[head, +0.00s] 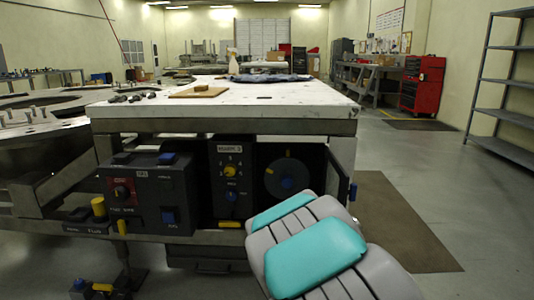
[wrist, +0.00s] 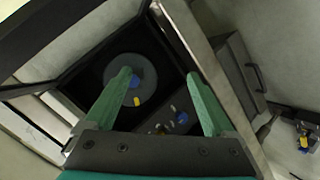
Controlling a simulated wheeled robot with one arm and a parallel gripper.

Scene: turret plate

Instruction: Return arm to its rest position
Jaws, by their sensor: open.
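My gripper (wrist: 158,76) shows in the wrist view with its two green fingers spread apart and nothing between them. Its fingers point towards a dark open-framed box that holds a round grey dial (wrist: 148,66) with a blue knob and a yellow mark. The left fingertip overlaps the dial in the picture; I cannot tell if they touch. In the head view, my grey and teal arm (head: 318,262) reaches in at the lower right, and my gripper is not visible there. The same dial panel (head: 288,172) shows just beyond the arm.
A white-topped workbench (head: 330,98) carries a blue cloth (head: 272,78), a wooden board (head: 196,92) and a spray bottle (head: 233,62). Control boxes (head: 150,198) sit beneath it. A metal shelf (head: 505,85) and red tool cabinet (head: 422,84) stand right. Floor at right is mostly clear.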

